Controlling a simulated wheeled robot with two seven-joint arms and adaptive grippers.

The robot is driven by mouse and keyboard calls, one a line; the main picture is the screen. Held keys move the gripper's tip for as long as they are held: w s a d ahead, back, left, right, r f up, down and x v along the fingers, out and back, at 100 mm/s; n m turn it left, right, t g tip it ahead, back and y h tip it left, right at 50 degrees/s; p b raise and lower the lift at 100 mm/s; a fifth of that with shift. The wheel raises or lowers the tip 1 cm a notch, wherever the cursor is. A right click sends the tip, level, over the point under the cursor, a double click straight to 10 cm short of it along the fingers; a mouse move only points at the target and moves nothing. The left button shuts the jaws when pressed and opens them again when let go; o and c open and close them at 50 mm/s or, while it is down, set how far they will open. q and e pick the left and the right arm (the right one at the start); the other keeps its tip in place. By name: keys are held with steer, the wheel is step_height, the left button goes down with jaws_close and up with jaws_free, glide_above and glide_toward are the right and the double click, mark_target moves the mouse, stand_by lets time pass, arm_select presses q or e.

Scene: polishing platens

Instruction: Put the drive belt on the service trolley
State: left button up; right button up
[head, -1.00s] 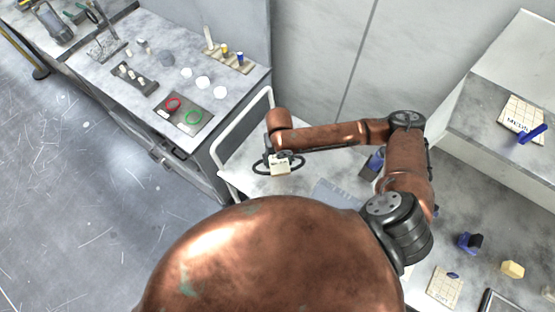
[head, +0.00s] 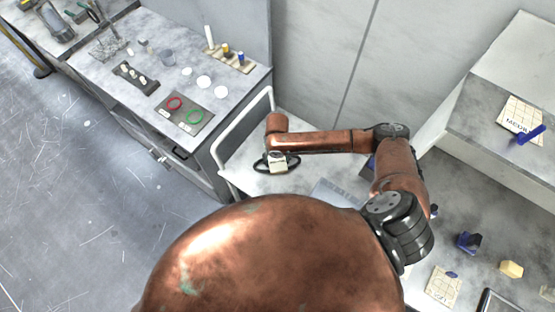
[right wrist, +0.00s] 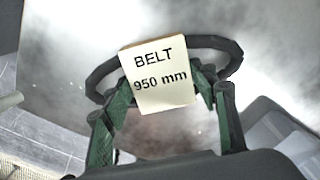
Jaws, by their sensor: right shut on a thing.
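The drive belt is a black loop (head: 294,165) with a cream tag (head: 277,168). The tag reads "BELT 950 mm" in the right wrist view (right wrist: 155,75). My right gripper (head: 276,156) is shut on the belt at the tag. In the right wrist view its green fingers (right wrist: 160,95) come up on both sides of the tag, which hides the grip itself. The belt is over the pale top of the service trolley (head: 250,184), near its white handle end. I cannot tell whether it touches the top. My left gripper is not in view.
A grey ribbed piece (head: 335,190) lies on the trolley, right of the belt. A bench at left holds a board with red (head: 174,103) and green (head: 194,116) rings. The right-hand bench holds a blue object (head: 469,241) and a yellow block (head: 511,269).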

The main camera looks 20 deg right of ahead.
mark_target(277, 162)
steer(key=shift+f, duration=0.1)
steer(key=o, duration=1.3)
step_height(277, 162, up, 12)
steer(key=shift+b, duration=0.3)
